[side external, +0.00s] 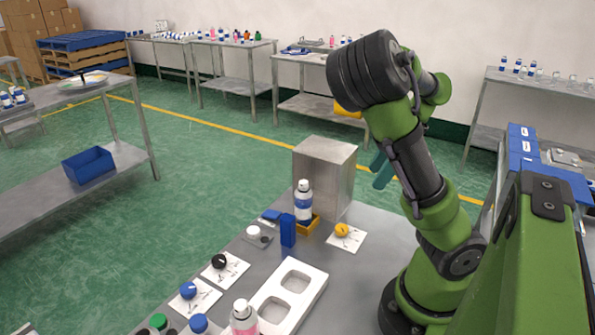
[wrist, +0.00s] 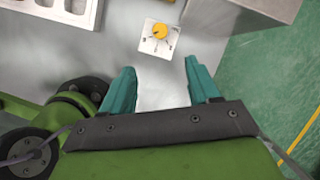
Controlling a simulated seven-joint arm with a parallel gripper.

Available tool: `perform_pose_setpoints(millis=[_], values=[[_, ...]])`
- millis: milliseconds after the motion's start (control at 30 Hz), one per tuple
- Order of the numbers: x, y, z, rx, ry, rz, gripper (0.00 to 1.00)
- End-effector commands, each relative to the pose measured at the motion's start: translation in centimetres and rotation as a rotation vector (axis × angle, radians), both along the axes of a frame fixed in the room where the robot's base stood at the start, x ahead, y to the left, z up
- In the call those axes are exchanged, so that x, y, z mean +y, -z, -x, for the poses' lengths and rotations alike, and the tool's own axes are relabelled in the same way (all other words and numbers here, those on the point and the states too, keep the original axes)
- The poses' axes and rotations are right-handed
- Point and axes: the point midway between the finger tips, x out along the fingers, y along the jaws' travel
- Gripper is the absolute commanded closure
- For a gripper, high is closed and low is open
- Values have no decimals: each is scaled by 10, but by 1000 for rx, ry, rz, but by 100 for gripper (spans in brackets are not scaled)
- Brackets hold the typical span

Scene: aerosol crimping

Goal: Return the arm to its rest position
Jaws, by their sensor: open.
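My gripper (wrist: 163,88) is open and empty in the wrist view, its two teal fingers spread apart above the grey table. In the side external view the gripper (side external: 381,170) shows as a small teal part, partly hidden behind my green arm. The arm is raised and folded, with the gripper to the right of a metal box. The yellow knob (wrist: 160,31) on its white plate lies beyond the fingertips, apart from them; it also shows in the side external view (side external: 342,230).
A metal box (side external: 324,177) stands on the table beside a white-and-blue can (side external: 303,201) in a yellow holder. A blue block (side external: 288,230), black knob (side external: 219,261), blue knob (side external: 188,290) and white tray (side external: 262,308) are nearby. Bare table lies right of the yellow knob.

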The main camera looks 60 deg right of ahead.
Motion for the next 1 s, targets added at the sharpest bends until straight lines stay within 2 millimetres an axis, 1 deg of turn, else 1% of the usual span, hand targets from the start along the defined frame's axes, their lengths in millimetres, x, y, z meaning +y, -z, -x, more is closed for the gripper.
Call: perform_pose_setpoints(millis=[67, 167, 267, 367, 433, 500, 600, 667, 767, 867, 967, 1000], values=[[0, 0, 0, 0, -5, 4, 39], [-5, 5, 7, 32, -53, 45, 39], [3, 25, 10, 101, -209, 47, 39], [17, 49, 8, 131, -401, 5, 39], [30, 64, 6, 130, -553, -25, 39], [45, 76, 1, 108, -709, -47, 39], [68, 85, -9, 44, -934, -52, 39], [82, 86, -16, -8, -1063, -38, 39], [104, 80, -30, -108, -1275, 19, 39], [126, 67, -44, -220, -1472, 119, 39], [146, 46, -56, -330, -1651, 264, 39], [153, 36, -61, -371, -1716, 333, 39]])
